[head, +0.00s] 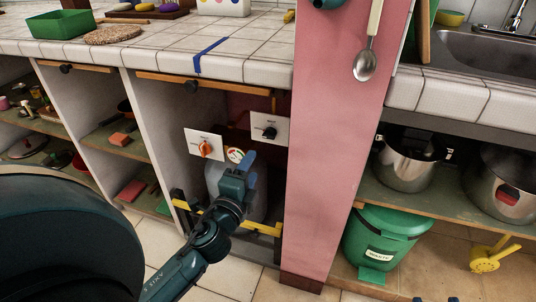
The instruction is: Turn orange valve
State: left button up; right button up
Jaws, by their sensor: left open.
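The orange valve (206,149) is a small round knob on a white plate, at the back of the open bay under the tiled counter. My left gripper (251,170) is in front of the bay, to the right of the valve and a little lower. Its jaws are open and nothing shows between them. It looks apart from the valve, which is in plain view. Small dark teal parts of my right gripper (450,299) show at the bottom edge; the rest is cut off, so its jaws cannot be judged.
A black knob (270,133) on another white plate and a round gauge (235,155) are near the valve. A grey cylinder (217,180) stands behind my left gripper. A yellow bar (262,228) crosses the bay low down. The pink pillar (325,150) bounds it on the right.

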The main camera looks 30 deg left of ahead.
aim_at(205, 149)
jog(key=k+l, duration=0.15)
jog(key=k, duration=0.35)
jog(key=k+l, duration=0.2)
jog(key=k, duration=0.25)
